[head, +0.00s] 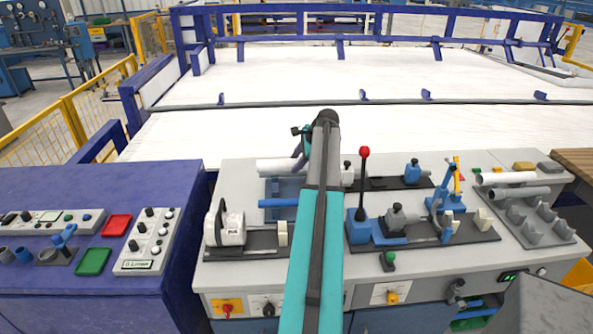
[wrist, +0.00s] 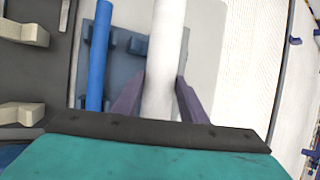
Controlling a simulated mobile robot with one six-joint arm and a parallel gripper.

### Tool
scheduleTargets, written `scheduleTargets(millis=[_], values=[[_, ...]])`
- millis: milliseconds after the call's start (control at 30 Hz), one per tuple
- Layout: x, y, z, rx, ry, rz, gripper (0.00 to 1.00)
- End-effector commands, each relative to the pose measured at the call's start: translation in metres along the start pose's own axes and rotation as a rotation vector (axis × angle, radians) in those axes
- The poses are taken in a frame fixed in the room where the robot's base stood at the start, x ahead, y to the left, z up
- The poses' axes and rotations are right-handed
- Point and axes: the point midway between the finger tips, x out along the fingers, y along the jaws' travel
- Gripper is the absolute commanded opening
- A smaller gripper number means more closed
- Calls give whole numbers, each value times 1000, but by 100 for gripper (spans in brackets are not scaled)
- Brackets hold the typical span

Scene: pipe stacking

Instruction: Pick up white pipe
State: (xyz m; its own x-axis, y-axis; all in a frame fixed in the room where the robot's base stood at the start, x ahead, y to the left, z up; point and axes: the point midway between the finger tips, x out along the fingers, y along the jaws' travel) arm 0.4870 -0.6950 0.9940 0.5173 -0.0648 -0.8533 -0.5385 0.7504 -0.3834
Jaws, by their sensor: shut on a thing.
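A white pipe (head: 281,168) lies sideways at the back of the workbench in the head view, just behind a blue-grey rack. In the wrist view the white pipe (wrist: 166,45) runs between the two dark purple fingers of my gripper (wrist: 159,92), which are shut on it. In the head view my gripper (head: 301,158) reaches down onto the pipe near its right part, and my arm hides what lies to the right. I cannot tell whether the pipe touches the rack or is slightly raised.
A blue pipe (head: 277,203) lies in front on the blue-grey rack (head: 286,187). A clamp fixture (head: 229,226) stands at left front. A red-knobbed lever (head: 364,153) stands right of my arm. Another white pipe (head: 507,178) and a grey pipe (head: 520,193) lie at right.

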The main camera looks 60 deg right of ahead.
Motion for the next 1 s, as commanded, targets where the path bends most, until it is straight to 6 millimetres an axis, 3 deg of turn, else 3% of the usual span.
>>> scheduleTargets(millis=[767,867,1000], values=[[-3,-1,3,-1,-1,1,13],[-1,0,9,-11,-5,5,13],[7,5,32,-45,-20,20,13]])
